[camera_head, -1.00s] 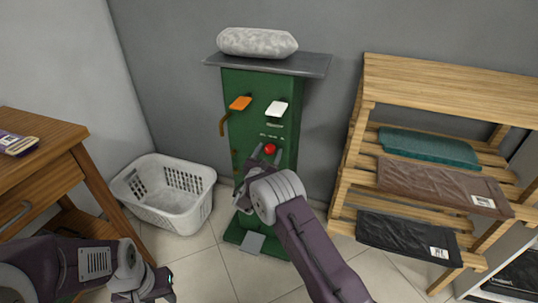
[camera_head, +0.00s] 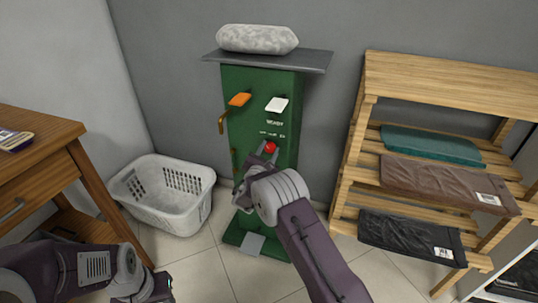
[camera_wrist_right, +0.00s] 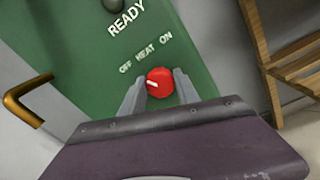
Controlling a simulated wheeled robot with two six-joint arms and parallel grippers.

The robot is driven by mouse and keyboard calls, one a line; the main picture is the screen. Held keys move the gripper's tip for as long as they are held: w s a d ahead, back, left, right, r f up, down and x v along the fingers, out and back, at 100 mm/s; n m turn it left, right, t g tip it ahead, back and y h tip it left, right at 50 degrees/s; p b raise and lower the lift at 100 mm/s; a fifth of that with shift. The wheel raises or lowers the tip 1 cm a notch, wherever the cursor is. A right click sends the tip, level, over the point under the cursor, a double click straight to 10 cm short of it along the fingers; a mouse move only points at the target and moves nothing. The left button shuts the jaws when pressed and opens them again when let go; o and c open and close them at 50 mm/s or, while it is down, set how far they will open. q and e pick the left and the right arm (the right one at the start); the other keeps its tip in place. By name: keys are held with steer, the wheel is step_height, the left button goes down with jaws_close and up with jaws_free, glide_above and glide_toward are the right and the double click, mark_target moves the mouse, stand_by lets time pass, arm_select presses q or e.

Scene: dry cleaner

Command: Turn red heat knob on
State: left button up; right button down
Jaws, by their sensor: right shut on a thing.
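The red heat knob (camera_head: 270,147) is on the front of the green press cabinet (camera_head: 246,165). In the right wrist view the knob (camera_wrist_right: 160,83) shows a white mark on its left side, and the labels OFF, HEAT and ON stand above it. My right gripper (camera_head: 266,152) is at the knob, and its two fingers (camera_wrist_right: 159,86) are shut on it from both sides. My left gripper (camera_head: 158,287) is low at the bottom left, away from the cabinet; its fingers are not clear.
An orange switch (camera_head: 240,99) and a white switch (camera_head: 277,105) sit above the knob. A white basket (camera_head: 165,222) stands left on the floor. A wooden shelf (camera_head: 440,80) with folded clothes stands right. A wooden desk (camera_head: 40,165) is at far left.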

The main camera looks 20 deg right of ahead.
steer(key=m+b, duration=0.4)
steer(key=b, duration=0.3)
steer(key=m+b, duration=0.5)
steer(key=b, duration=0.3)
steer(key=f+m+h+b, duration=0.1)
steer(key=m+b, duration=0.4)
steer(key=b, duration=0.2)
steer(key=shift+r+m+b, duration=0.25)
steer(key=shift+m+b, duration=0.85)
steer(key=shift+b, duration=0.2)
steer(key=c, duration=0.9)
jaws_free()
steer(key=p+v, duration=0.2)
steer(key=v, duration=0.7)
steer(key=shift+p, duration=0.4)
